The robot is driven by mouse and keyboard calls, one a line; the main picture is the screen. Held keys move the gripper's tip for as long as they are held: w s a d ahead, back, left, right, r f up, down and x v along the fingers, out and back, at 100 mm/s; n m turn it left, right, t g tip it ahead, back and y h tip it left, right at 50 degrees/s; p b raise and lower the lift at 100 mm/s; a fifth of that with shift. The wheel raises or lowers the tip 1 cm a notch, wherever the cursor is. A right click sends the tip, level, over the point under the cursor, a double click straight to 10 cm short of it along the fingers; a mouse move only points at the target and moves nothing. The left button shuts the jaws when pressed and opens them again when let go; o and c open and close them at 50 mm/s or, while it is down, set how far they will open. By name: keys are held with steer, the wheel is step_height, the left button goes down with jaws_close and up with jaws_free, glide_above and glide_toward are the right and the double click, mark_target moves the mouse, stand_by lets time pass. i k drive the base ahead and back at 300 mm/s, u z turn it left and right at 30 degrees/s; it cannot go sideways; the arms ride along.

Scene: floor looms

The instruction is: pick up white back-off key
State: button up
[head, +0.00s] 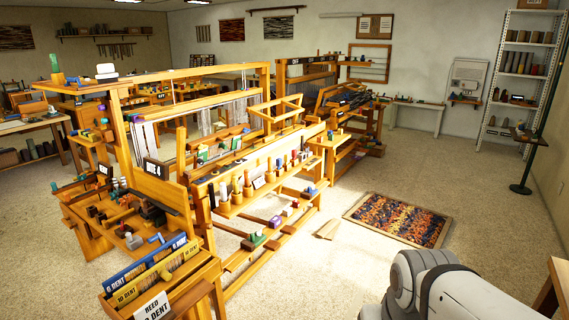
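I cannot make out for sure a white back-off key; the small parts are too tiny to tell apart. A white block-like thing (106,70) sits on top of the loom's left end beam. A small white and purple piece (287,211) lies on the loom's lower front rail. Several coloured pegs and handles stand along the front shelf (262,195) of the wooden loom (200,78). Part of my white and grey arm shows at the bottom right, far from the loom. My gripper is not in view.
A box of reed labels (160,275) stands at the front left. A patterned rug (400,219) and a small flat wooden piece (328,229) lie on the floor. A metal shelf rack (520,62) and green pole (535,150) stand at the right. Carpet right of the loom is mostly clear.

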mark_target(223, 190)
steer(key=u, duration=0.2)
steer(key=i, duration=0.6)
steer(key=u, duration=0.35)
steer(key=k, duration=0.5)
steer(key=z, duration=1.35)
steer(key=i, duration=1.95)
steer(key=u, duration=2.25)
